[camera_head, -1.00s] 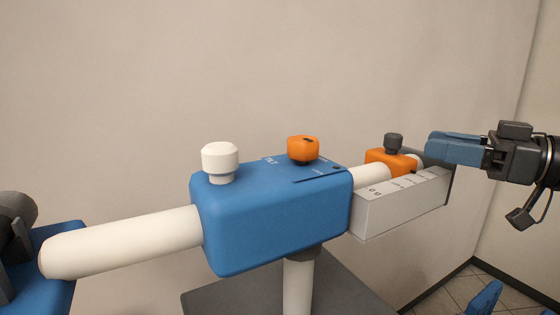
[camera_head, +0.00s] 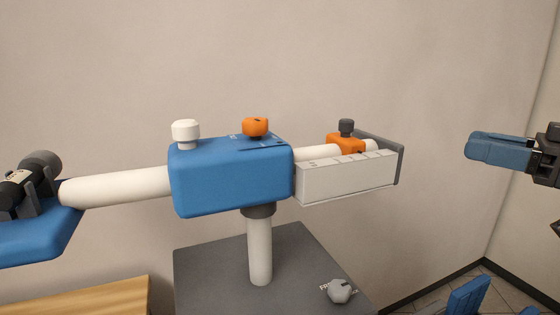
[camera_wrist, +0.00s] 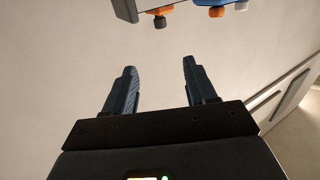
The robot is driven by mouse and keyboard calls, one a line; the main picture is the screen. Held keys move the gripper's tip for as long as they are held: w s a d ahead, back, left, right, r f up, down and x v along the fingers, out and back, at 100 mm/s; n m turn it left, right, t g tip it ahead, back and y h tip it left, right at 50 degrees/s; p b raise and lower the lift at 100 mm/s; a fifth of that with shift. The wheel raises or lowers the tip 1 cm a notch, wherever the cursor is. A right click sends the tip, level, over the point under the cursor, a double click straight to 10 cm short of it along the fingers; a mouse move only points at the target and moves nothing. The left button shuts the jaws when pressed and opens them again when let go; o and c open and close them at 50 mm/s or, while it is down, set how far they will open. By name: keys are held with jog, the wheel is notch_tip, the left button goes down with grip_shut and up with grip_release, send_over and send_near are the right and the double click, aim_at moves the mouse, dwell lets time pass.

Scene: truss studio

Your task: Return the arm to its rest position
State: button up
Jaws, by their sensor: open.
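My gripper (camera_head: 472,146) is at the right side in the head view, with blue fingers pointing left. It is apart from the white scale block (camera_head: 347,178) at the right end of the device. In the wrist view my gripper (camera_wrist: 157,85) shows its two fingers spread, with nothing between them. Part of the arm is cut off at the right edge of the head view.
A blue housing (camera_head: 232,180) with a white knob (camera_head: 186,133) and an orange knob (camera_head: 255,127) stands on a white post (camera_head: 259,250) over a grey base (camera_head: 205,270). A grey knob (camera_head: 339,291) sits on the base. A wooden surface (camera_head: 75,299) is lower left. Space between device and gripper is clear.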

jog(key=s+a+f+m+t+h, duration=0.1)
jog(key=a+f+m+t+h, duration=0.15)
jog(key=f+m, duration=0.45)
jog(key=s+a+f+m+t+h, duration=0.1)
jog(key=a+f+m+t+h, duration=0.15)
jog(key=f, duration=0.85)
jog(key=s+a+f+m+h, duration=0.3)
jog(key=s+f+m+h, duration=0.15)
jog(key=s+f, duration=0.45)
jog(key=s+a+f+g+h, duration=0.15)
jog(key=s+f+h, duration=0.4)
jog(key=s, duration=0.85)
jog(key=s+r+n+y, duration=0.1)
jog(key=s+r+n, duration=0.3)
jog(key=s, duration=1.2)
jog(key=shift+s+d, duration=0.25)
jog(key=shift+s, duration=0.15)
jog(key=shift+o, duration=0.2)
jog(key=shift+r+g, duration=0.1)
jog(key=shift+g, duration=0.15)
